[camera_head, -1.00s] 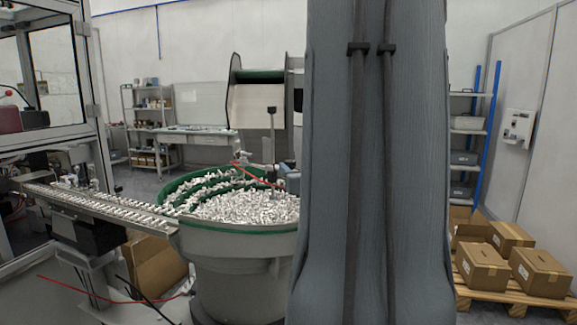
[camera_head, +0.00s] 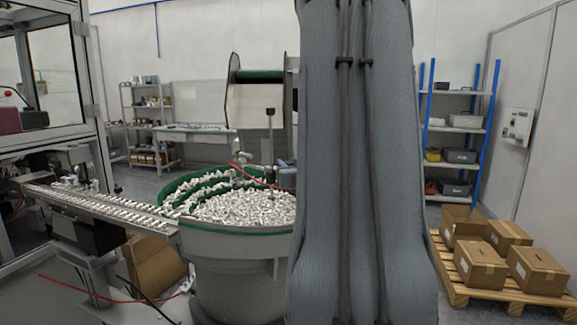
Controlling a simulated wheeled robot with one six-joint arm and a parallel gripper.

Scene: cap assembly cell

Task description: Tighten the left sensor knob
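The vibratory bowl feeder (camera_head: 240,245) stands left of centre, with a green inner rim and many small white caps. A track (camera_head: 100,208) carrying caps runs from it to the left. Small fittings on a thin post (camera_head: 270,140) stand at the bowl's back right edge, with a red cable beside them. I cannot make out a sensor knob; it is too small to tell or hidden. My grey arm link covers the bowl's right side. My gripper is out of view.
A framed glass machine cell (camera_head: 95,90) stands at the left. A hopper (camera_head: 256,100) rises behind the bowl. Blue-posted shelves (camera_head: 459,130) stand at the back right. Cardboard boxes (camera_head: 538,268) sit on a wooden pallet (camera_head: 460,290) at the right.

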